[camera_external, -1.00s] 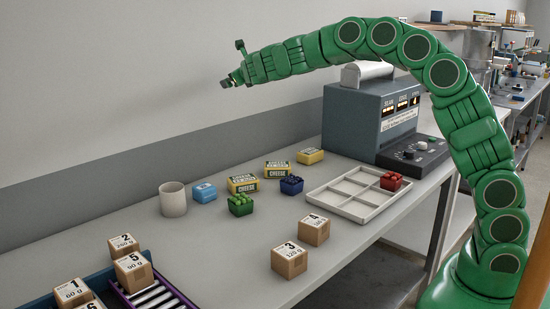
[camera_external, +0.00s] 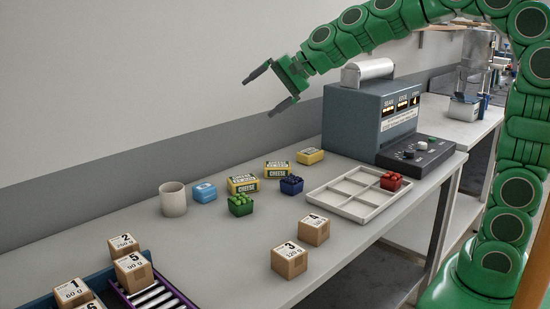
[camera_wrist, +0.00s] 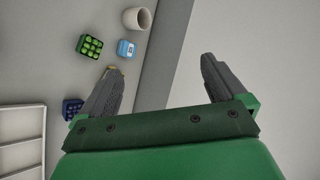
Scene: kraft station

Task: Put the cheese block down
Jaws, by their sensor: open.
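Several yellow-and-green cheese blocks lie on the table. One cheese block (camera_external: 243,184) is beside the green berry punnet, another cheese block (camera_external: 277,169) is behind the blue punnet, and a third yellow block (camera_external: 310,156) is near the machine. My gripper (camera_external: 269,93) is open and empty, in the air above the back of the table and well clear of the blocks. In the wrist view its two fingers (camera_wrist: 165,80) are spread with nothing between them. The left finger hides most of the cheese there; only a small yellow edge (camera_wrist: 117,71) shows.
A white cup (camera_external: 173,199), a light-blue block (camera_external: 204,193), a green punnet (camera_external: 240,205) and a blue punnet (camera_external: 291,185) stand nearby. A divided tray (camera_external: 318,198) holds a red punnet (camera_external: 391,181). The sealing machine (camera_external: 350,122) stands behind. Small boxes (camera_external: 289,261) are in front.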

